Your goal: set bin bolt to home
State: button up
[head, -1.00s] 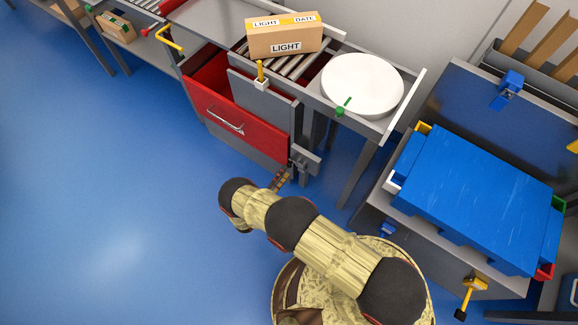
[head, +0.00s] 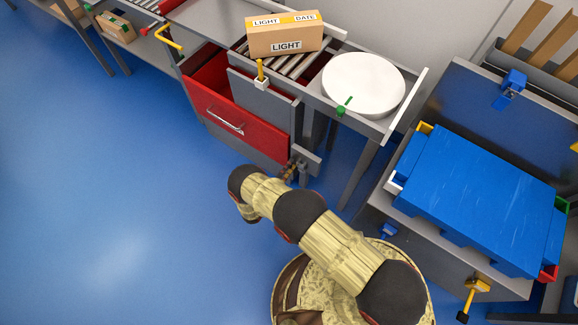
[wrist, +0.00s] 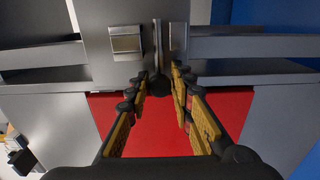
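The bin bolt (wrist: 158,50) shows in the wrist view as a dark handle with a rounded end, hanging between two bright metal brackets on a grey plate. It stands closer to the right bracket. My gripper (wrist: 160,76) is open, with its two fingertips on either side of the handle's rounded end; a gap seems to remain on both sides. In the head view my gripper (head: 291,170) is at the lower right corner of the red bin (head: 240,127) and hides most of the bolt. The bin's red front also shows in the wrist view (wrist: 160,148).
A grey bench above the bin carries a cardboard box (head: 286,38) on rollers and a white round disc (head: 362,86). A yellow-handled lever (head: 261,72) stands above the bin. A blue-lidded tub (head: 475,200) is at the right. The blue floor at left is clear.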

grip_shut()
dwell(0.4)
